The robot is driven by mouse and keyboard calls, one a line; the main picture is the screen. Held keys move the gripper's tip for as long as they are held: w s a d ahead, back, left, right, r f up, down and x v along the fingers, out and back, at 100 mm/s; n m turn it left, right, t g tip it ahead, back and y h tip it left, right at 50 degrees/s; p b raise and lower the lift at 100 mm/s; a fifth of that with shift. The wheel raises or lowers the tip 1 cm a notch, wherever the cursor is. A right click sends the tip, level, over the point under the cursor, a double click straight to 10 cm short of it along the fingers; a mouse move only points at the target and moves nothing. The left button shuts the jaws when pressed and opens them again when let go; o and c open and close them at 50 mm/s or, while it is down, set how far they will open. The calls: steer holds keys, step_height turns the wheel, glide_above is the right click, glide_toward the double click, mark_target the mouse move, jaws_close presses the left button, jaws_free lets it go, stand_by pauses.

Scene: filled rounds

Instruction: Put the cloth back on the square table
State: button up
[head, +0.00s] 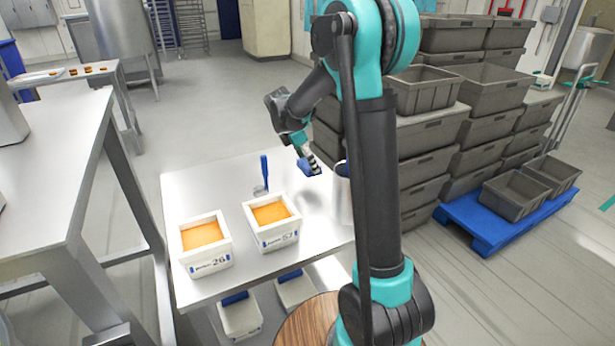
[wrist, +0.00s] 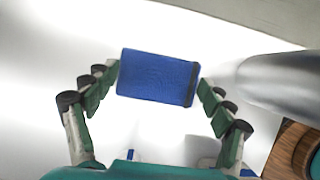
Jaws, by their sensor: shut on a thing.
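The blue cloth (head: 303,167) is a small folded block, in the head view at my gripper (head: 312,163), over the back right part of the square table (head: 215,178). In the wrist view the cloth (wrist: 155,77) sits between both fingers of my gripper (wrist: 160,84), which is shut on it. The pale tabletop (wrist: 50,40) lies below the cloth. I cannot tell for sure whether the cloth touches the top.
A metal jug (head: 341,195) stands close right of the cloth, partly behind my arm. Two white tubs with orange filling (head: 205,250) (head: 272,225) stand at the front; a blue-handled tool (head: 264,172) is behind them. A round wooden top (head: 308,325) is nearby. Grey crates (head: 430,140) stand right.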

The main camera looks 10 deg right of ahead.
mark_target(308, 184)
steer(key=shift+f, duration=3)
steer(key=shift+f, duration=0.1)
steer(key=o, duration=1)
steer(key=shift+o, duration=0.2)
steer(key=v, duration=1.2)
steer(key=shift+d, duration=0.1)
